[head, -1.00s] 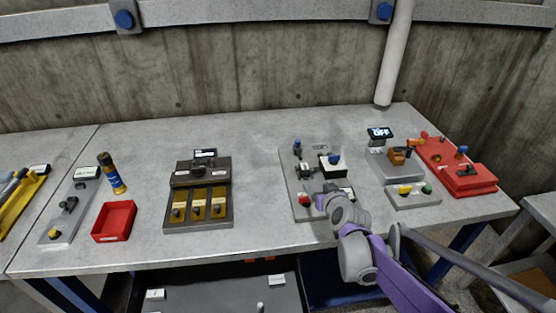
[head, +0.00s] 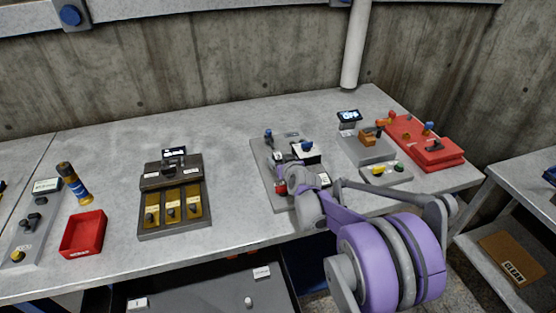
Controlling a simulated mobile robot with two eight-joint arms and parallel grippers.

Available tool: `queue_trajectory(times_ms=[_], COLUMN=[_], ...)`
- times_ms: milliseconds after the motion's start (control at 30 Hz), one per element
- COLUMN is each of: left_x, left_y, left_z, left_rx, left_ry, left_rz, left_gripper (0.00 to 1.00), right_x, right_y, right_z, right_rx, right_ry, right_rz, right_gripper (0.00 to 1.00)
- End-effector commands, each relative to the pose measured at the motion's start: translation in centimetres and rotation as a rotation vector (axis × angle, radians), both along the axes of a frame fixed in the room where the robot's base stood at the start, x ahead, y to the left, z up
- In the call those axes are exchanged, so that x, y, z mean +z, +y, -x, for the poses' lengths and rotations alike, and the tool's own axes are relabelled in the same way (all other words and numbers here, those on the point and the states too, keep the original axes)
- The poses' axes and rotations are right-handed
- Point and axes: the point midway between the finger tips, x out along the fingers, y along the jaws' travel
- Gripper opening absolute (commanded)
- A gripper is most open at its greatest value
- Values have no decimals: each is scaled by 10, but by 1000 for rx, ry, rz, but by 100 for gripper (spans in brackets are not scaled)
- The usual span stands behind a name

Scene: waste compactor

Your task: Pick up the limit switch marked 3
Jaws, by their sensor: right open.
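No marking 3 can be read in the head view, so I cannot tell which part is the limit switch marked 3. A dark holder (head: 172,228) has several amber slots, each with a small black-knobbed part (head: 173,212) and a pale label too small to read. A grey board (head: 262,168) carries a blue-topped lever, a white box with a blue knob (head: 306,146) and other small parts. My right gripper (head: 281,178) is open over this board. My own wrist hides part of the board, and whether the fingers touch anything is unclear. My left gripper is not in view.
A red tray (head: 83,234) and a blue-and-yellow cylinder (head: 74,183) lie left. A grey unit with a small display (head: 348,116) and a red panel (head: 425,150) stand right. An open drawer (head: 205,295) is below the front edge. The table's back is clear.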

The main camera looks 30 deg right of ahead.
Motion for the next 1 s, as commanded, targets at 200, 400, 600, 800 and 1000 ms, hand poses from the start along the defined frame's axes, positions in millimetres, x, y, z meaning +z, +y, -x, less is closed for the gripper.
queue_trajectory(times_ms=[200, 400, 600, 800, 1000], left_x=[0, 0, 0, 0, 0], left_y=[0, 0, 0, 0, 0], left_z=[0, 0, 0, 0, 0], left_rx=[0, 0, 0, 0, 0], left_ry=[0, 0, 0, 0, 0], left_rz=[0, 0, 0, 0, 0], left_gripper=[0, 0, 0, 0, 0], right_x=[-6, -6, -6, -6, -6], right_y=[-4, -4, -4, -4, -4], right_z=[-16, -16, -16, -16, -16], right_rx=[0, 0, 0, 0, 0], right_ry=[0, 0, 0, 0, 0], right_rz=[-1, -1, -1, -1, -1], right_gripper=[75, 75, 39, 3, 0])
